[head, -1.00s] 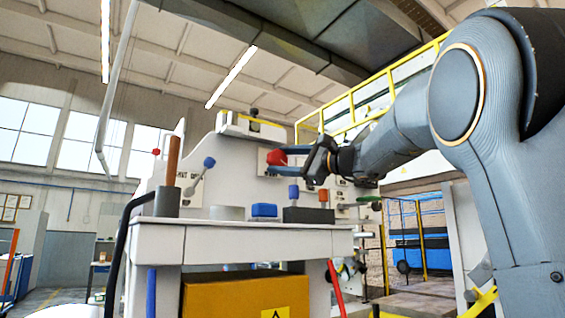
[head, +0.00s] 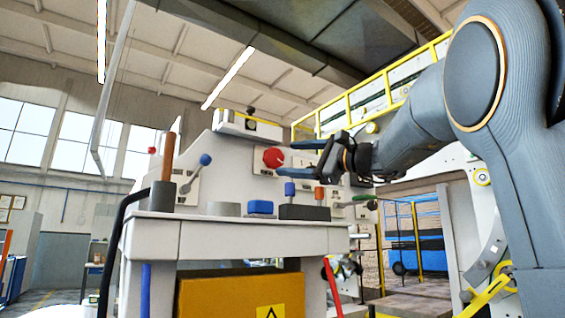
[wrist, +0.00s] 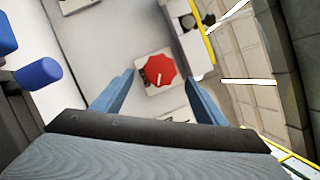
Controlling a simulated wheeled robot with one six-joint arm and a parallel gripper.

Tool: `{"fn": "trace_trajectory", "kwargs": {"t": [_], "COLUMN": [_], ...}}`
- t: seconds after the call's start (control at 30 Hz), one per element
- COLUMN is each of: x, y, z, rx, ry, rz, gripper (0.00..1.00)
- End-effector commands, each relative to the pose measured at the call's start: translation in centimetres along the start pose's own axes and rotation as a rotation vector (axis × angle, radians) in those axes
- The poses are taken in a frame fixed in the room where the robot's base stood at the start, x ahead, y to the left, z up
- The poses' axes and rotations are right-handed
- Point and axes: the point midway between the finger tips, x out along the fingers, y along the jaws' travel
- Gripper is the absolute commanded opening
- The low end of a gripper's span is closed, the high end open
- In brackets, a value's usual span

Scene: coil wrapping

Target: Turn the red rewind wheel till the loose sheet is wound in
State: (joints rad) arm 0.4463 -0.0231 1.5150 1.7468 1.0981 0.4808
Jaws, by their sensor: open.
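The red rewind wheel (head: 273,158) is a knob on a pale plate on the white machine's upright panel. It also shows in the wrist view (wrist: 160,72), where it has an octagonal outline and a pale mark on its face. My gripper (head: 285,158) is open and empty, with its blue fingers pointing left toward the panel. In the wrist view the fingers (wrist: 158,92) stand apart, one on each side of the wheel's picture, with the wheel beyond their tips and apart from them. I cannot make out the loose sheet.
A blue-knobbed lever (head: 205,160) stands left of the wheel.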

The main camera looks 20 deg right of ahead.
Motion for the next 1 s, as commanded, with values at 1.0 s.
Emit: {"fn": "trace_trajectory", "kwargs": {"t": [1.0], "x": [-3.0], "y": [-0.2], "z": [-0.2], "rx": [-0.002], "ry": [0.004], "rz": [-0.002], "gripper": [0.66]}}
